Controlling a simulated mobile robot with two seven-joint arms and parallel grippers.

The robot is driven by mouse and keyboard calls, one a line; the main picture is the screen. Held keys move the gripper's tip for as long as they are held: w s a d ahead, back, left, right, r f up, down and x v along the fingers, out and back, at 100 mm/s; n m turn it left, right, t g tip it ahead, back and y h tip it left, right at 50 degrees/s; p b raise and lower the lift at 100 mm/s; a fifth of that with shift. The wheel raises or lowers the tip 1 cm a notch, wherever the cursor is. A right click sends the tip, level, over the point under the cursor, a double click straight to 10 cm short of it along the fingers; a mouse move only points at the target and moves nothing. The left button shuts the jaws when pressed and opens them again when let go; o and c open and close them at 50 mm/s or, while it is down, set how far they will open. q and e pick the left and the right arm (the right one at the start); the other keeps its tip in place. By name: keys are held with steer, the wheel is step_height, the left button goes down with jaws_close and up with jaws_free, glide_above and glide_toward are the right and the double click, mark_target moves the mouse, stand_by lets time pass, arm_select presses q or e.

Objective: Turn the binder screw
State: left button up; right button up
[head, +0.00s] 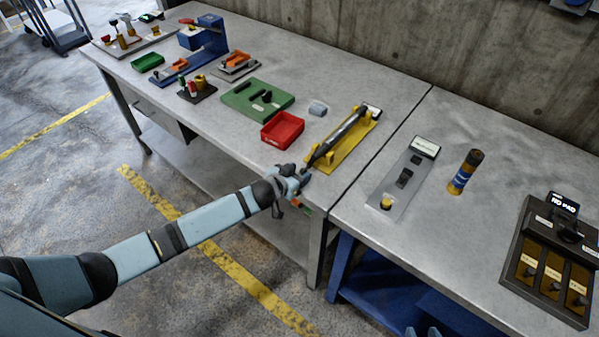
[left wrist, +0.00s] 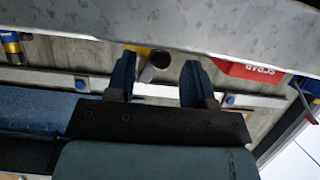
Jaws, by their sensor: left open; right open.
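A long dark rod (head: 345,135), which looks like the binder screw, lies along a yellow bracket (head: 354,150) near the right end of the left table. Its near end points toward the table's front edge. My left gripper (head: 302,177) is open at that end. In the left wrist view, the round dark end (left wrist: 158,60) shows between the two spread fingers (left wrist: 157,75), with a bit of yellow beside it. I cannot tell whether the fingers touch it. Light-blue tips of what looks like my right gripper (head: 423,332) show at the bottom edge, mostly out of frame.
A red bin (head: 282,130) stands left of the bracket, and a green board (head: 257,100) lies behind it. On the right table are a grey switch plate (head: 402,180), a dark-and-yellow cylinder (head: 466,171) and a black panel (head: 550,255). A narrow gap parts the tables.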

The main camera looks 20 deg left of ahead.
arm_select(q)
steer(key=shift+w+d+f, duration=0.15)
steer(key=shift+w, duration=0.25)
steer(key=shift+c, duration=0.2)
jaws_close()
